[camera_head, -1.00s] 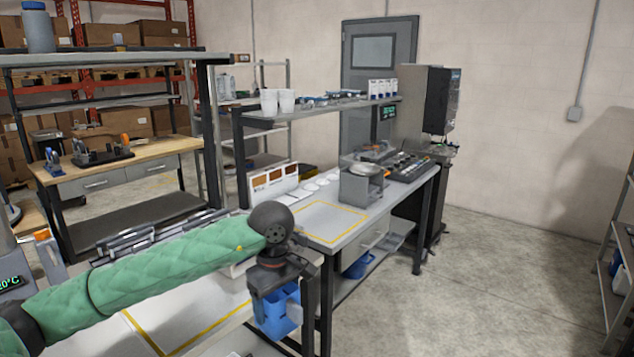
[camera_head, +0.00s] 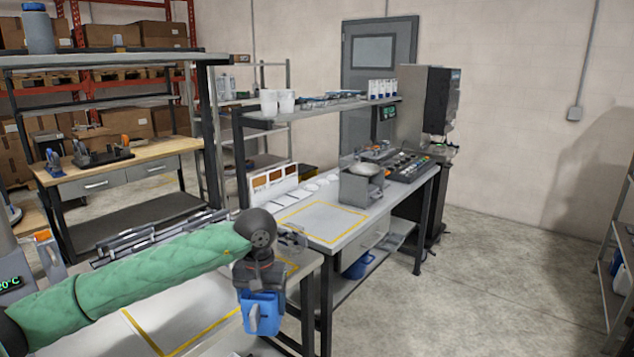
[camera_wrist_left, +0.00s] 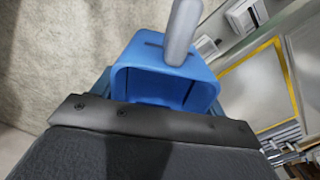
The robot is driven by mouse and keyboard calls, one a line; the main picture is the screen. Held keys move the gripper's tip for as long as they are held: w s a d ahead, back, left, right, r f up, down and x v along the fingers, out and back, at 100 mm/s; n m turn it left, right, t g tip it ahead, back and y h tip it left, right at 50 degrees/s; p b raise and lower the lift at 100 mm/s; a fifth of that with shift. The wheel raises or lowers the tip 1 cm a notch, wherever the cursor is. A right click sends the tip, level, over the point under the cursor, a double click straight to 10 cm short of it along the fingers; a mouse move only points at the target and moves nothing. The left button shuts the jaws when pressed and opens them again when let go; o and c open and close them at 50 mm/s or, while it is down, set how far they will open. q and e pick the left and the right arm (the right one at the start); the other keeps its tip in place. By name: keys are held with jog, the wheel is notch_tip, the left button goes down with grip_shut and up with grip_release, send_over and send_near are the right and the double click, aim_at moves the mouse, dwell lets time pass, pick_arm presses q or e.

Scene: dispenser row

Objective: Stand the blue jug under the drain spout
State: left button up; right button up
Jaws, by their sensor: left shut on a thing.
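The blue jug (camera_head: 262,317) hangs below my left gripper (camera_head: 262,292) near the front table's right end, over or beside its edge; I cannot tell which. The gripper is shut on it. In the left wrist view the jug (camera_wrist_left: 137,52) shows as an open blue box shape, its lower part hidden by the dark gripper body. A grey rounded bar (camera_wrist_left: 183,30) crosses its far rim; I cannot tell what it belongs to. I cannot make out a drain spout for certain. My right gripper is not in view.
The front table (camera_head: 195,300) has a yellow-outlined area. Behind it, a second bench (camera_head: 325,222) carries a grey device (camera_head: 362,185) and a shelf above. A blue container (camera_head: 357,266) sits on its lower shelf. A black dispenser (camera_head: 440,100) stands farther back.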

pick_arm(q)
jog(key=s+a+f+n, duration=0.1)
jog(key=a+f, duration=0.6)
jog(key=a, duration=0.1)
jog(key=shift+s+f, duration=0.15)
jog(key=shift+s, duration=0.2)
jog(key=shift+a, duration=0.15)
